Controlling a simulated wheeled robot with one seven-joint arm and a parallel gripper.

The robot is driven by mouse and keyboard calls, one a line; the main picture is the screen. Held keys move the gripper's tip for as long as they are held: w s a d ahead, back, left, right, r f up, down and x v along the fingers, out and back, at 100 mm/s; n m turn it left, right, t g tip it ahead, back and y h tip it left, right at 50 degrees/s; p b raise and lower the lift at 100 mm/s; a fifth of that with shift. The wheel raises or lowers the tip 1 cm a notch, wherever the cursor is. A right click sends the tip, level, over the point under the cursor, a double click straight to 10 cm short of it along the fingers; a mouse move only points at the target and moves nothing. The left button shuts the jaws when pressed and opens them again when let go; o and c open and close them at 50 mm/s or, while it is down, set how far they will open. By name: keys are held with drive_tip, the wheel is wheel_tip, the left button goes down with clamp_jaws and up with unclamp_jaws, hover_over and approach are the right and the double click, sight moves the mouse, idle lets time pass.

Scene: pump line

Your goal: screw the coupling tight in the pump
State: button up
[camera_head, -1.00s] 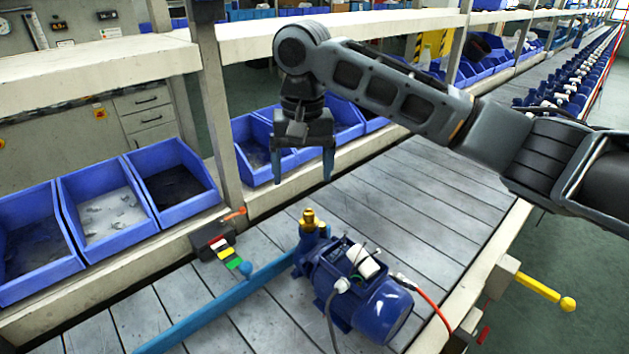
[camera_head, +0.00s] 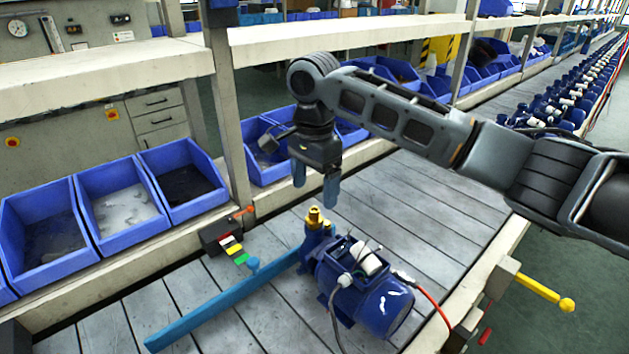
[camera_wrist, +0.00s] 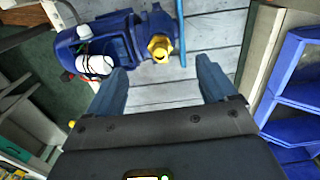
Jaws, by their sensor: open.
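The blue pump (camera_head: 362,290) lies on the slatted line, with a white part and cables on top. The brass coupling (camera_head: 314,217) stands upright in the port at the pump's left end. In the wrist view the coupling (camera_wrist: 160,47) shows from above as a hex with a round opening, on the blue pump (camera_wrist: 105,45). How deep its thread sits is hidden. My gripper (camera_head: 315,192) points down above and just behind the coupling, apart from it. In the wrist view my gripper (camera_wrist: 163,75) has its two fingers wide apart with nothing between them.
A long blue bar (camera_head: 215,305) lies left of the pump. A small dark box with coloured tabs (camera_head: 222,240) is on the line's far side. Blue bins (camera_head: 125,205) stand behind. A red cable (camera_head: 432,305) leaves the pump's right. Slats behind the pump are clear.

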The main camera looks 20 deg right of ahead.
sight(314, 209)
drive_tip(key=shift+f+b, duration=1.25)
drive_tip(key=shift+f, duration=0.45)
drive_tip(key=shift+f+p, duration=0.1)
drive_tip(key=shift+p, duration=1.15)
drive_tip(key=shift+f, duration=0.3)
drive_tip(key=shift+f, duration=0.35)
drive_tip(key=shift+f, duration=0.3)
drive_tip(key=shift+p, duration=0.3)
